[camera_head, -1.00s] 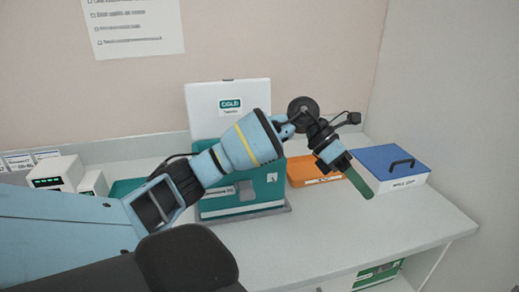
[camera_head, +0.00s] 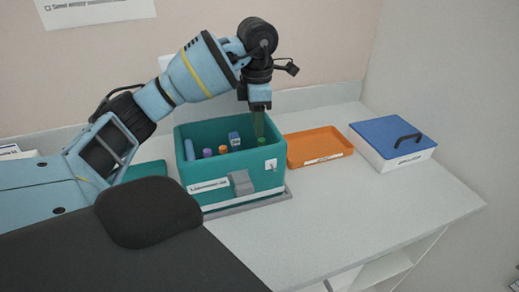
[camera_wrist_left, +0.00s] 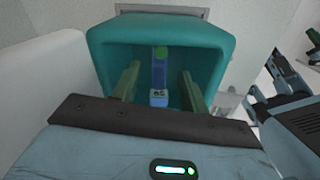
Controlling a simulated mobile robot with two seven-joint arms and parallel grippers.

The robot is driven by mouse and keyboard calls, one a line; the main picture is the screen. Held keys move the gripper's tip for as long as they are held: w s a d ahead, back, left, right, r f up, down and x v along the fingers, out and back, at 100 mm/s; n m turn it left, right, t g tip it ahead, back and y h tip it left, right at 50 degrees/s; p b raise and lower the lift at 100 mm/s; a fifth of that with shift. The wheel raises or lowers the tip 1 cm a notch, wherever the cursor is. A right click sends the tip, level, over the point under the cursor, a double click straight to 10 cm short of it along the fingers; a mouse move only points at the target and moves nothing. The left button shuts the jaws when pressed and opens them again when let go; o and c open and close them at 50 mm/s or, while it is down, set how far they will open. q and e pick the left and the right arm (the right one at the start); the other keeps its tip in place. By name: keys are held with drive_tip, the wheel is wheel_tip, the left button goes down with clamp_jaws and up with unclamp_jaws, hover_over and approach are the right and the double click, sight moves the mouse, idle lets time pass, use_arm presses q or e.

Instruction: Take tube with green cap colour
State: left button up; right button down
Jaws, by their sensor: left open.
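A teal open-topped box (camera_head: 237,187) stands on the counter in the head view. Several tubes with coloured caps show inside it, including purple (camera_head: 207,153) and orange (camera_head: 223,150). The green cap (camera_head: 262,142) is near the box's right side. My left gripper (camera_head: 259,130) points down just above and behind the green cap. In the left wrist view, the green cap (camera_wrist_left: 161,53) tops a blue body and lies between the lines of my two open green fingers (camera_wrist_left: 160,85). Contact with the tube cannot be told. My right gripper is out of view.
An orange tray (camera_head: 320,148) lies right of the teal box. A white box with a blue lid and black handle (camera_head: 392,145) is farther right. The counter's front right (camera_head: 370,215) is clear. The box walls (camera_wrist_left: 105,45) surround my left fingers closely in the wrist view.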

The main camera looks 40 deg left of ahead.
sight(261, 139)
use_arm(q)
wheel_tip(261, 139, down, 3)
drive_tip(key=shift+d+r+b, duration=0.1)
drive_tip(key=shift+d+b, duration=0.05)
drive_tip(key=shift+b, duration=0.25)
drive_tip(key=shift+w+f, duration=0.2)
drive_tip(key=shift+f, duration=1.05)
drive_tip(key=shift+w+f, duration=0.15)
drive_tip(key=shift+f, duration=1.1)
drive_tip(key=shift+d, duration=0.1)
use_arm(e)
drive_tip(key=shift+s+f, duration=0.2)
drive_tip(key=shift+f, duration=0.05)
use_arm(q)
drive_tip(key=shift+c, duration=0.3)
drive_tip(key=c, duration=0.8)
